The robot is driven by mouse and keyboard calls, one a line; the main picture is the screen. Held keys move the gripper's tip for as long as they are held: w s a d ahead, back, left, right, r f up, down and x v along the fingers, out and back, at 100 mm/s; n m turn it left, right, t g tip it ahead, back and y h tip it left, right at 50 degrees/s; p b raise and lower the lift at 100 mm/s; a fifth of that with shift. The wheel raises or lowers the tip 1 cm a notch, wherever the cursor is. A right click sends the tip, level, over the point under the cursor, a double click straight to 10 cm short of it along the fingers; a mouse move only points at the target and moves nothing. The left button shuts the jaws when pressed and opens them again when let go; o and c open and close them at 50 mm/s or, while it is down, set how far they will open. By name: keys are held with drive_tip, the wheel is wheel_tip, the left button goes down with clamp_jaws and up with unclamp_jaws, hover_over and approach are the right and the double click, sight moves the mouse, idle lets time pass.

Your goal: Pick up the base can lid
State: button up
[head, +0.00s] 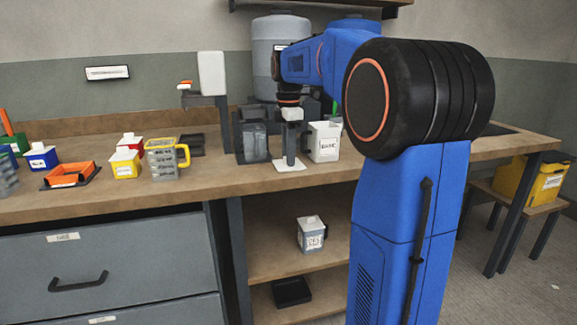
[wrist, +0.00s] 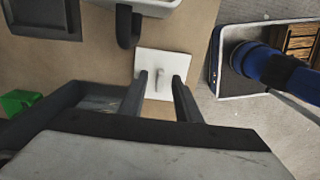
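The base can lid (head: 289,167) is a flat white square plate on the bench. It also shows in the wrist view (wrist: 151,62), with a small upright handle at its middle. My gripper (head: 290,161) points straight down over the lid. In the wrist view my gripper (wrist: 161,76) has two dark fingers apart, one on each side of the handle in the picture. I cannot tell whether they touch it. A white can (head: 325,142) with a dark label, apparently "BASE", stands just right of the lid.
A dark grey container (head: 253,142) stands close left of my gripper. A yellow-handled jug (head: 162,158) and an orange tray (head: 69,174) are farther left. A lidded can (head: 310,234) sits on the shelf below. The bench's front edge is near the lid.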

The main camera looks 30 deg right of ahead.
clamp_jaws()
